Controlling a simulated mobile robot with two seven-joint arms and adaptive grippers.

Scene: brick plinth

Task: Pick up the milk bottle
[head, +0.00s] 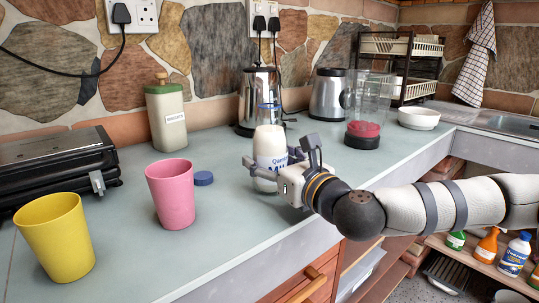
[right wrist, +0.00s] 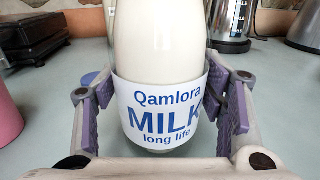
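The milk bottle (head: 270,145) stands upright on the counter. It is white with a white label in blue letters, and fills the middle of the right wrist view (right wrist: 160,45). My right gripper (head: 281,158) is around the bottle at label height, one finger on each side. In the right wrist view both fingers with purple pads (right wrist: 160,105) flank the label closely. They look spread, and firm contact is not clear. Part of the label's right edge is hidden by a finger. My left gripper is not in view.
A pink cup (head: 170,195), a yellow cup (head: 55,238) and a blue disc (head: 203,178) are left of the bottle. A kettle (head: 246,98) stands behind it, and a blender (head: 370,105) is behind to the right.

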